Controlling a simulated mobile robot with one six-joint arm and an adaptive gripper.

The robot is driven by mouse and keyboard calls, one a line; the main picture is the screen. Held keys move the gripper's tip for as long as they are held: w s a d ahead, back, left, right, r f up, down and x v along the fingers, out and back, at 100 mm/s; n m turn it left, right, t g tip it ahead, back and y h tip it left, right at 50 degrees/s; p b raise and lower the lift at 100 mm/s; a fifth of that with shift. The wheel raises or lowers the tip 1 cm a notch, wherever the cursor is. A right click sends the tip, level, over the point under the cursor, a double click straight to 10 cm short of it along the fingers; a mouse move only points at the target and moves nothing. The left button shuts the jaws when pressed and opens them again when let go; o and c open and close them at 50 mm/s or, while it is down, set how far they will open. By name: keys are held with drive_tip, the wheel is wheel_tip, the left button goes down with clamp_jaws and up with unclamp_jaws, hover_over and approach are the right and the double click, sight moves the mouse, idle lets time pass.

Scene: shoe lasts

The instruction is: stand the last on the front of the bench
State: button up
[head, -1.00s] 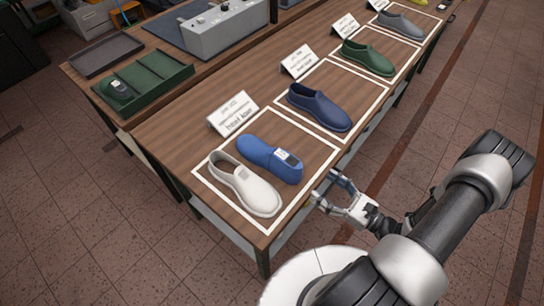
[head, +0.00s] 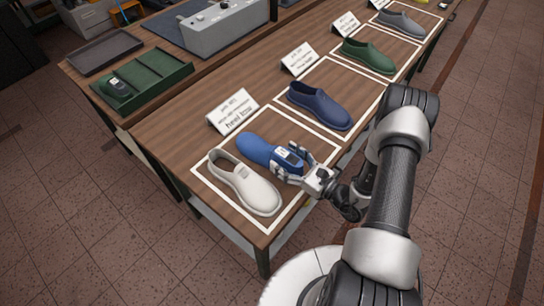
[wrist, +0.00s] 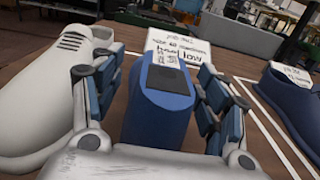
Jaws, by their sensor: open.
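The blue last (head: 257,149) lies on the wooden bench in the nearest white-outlined cell, beside a white shoe (head: 244,184). Its end with the dark plate points toward the bench's front edge. My gripper (head: 289,162) is open at that end. In the wrist view the last (wrist: 160,118) sits between my two spread fingers, one on each side. Whether either finger touches it I cannot tell. The last's far end is hidden in the wrist view.
A sign card (head: 232,111) stands behind the last. A navy shoe (head: 319,106), a green shoe (head: 368,56) and a grey shoe (head: 401,25) stand in other cells along the bench. A green tray (head: 143,82) is on the table behind.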

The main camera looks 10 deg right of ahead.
drive_tip(key=shift+x, duration=0.8)
drive_tip(key=shift+c, duration=0.3)
clamp_jaws()
